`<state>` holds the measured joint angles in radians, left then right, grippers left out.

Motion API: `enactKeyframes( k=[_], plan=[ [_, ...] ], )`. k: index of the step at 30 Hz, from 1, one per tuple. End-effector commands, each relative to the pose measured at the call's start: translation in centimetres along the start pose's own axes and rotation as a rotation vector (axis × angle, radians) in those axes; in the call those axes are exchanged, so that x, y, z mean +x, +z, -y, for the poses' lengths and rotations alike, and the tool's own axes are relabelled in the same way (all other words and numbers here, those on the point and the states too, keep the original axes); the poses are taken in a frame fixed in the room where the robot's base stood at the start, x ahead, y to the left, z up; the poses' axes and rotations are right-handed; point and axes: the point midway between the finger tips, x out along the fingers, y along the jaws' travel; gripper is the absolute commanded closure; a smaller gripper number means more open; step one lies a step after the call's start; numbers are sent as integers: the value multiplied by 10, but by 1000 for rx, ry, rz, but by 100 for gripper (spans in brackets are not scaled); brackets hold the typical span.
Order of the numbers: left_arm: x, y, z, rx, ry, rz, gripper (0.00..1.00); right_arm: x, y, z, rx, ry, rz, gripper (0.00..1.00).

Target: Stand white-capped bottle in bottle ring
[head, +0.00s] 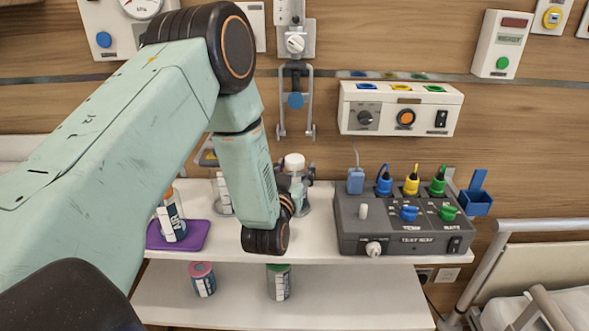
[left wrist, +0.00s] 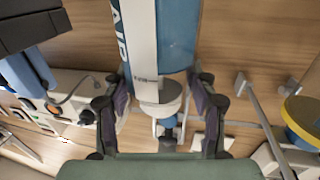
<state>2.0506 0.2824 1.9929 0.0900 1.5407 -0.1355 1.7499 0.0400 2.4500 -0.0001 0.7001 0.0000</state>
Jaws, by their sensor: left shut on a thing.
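The white-capped bottle (head: 294,161) shows its cap just right of my left forearm in the head view; most of its body is hidden. In the left wrist view the bottle (left wrist: 178,40) has a blue body and a white label, with its white cap towards the bottom of the picture. My left gripper (head: 297,186) is shut on it, and its fingers (left wrist: 160,106) stand on either side of the cap end. The bottle looks about upright above the upper shelf. I cannot clearly pick out the bottle ring. My right gripper is not in view.
A purple tray (head: 193,241) with an orange-capped bottle (head: 170,217) lies left on the upper shelf. A grey control box (head: 390,238) stands right. Pink-capped (head: 203,280) and green-capped (head: 278,284) bottles stand below. A wall bracket (head: 296,73) hangs behind.

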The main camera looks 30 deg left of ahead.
Motion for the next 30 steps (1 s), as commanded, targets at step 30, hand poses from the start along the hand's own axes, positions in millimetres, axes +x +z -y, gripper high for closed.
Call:
enactKeyframes(
  k=[30],
  plan=[
    [0,6,0,0,0,-3,86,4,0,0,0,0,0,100]
  ],
)
